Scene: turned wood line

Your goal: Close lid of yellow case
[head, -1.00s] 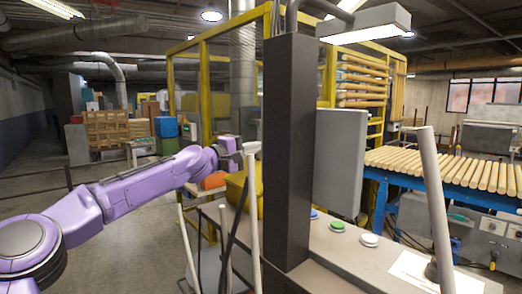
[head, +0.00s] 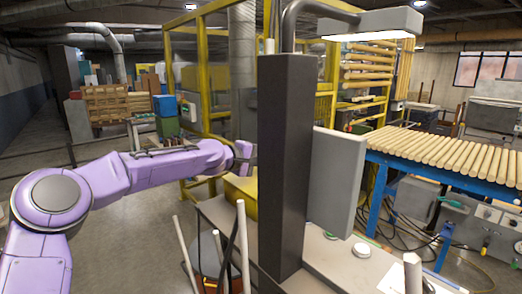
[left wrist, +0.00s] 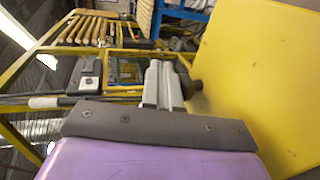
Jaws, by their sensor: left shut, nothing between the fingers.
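The yellow case (head: 238,196) stands on the bench in the head view, partly hidden behind a dark column. In the left wrist view a large flat yellow panel (left wrist: 262,75) fills the right side, close to the fingers; I cannot tell whether it is the lid or another face. My left gripper (left wrist: 168,82) is shut and empty beside this panel; contact is unclear. In the head view my left gripper (head: 246,158) is above the case, its tip partly hidden by the column. The lid's angle cannot be made out. My right gripper is not in view.
The dark column (head: 285,165) with a grey panel (head: 337,182) blocks the middle. Pale rods (head: 243,245) stand at the bench's near left, by a round bin (head: 208,284). A roller table of wooden dowels (head: 440,152) is at right. Yellow framing (head: 206,90) stands behind.

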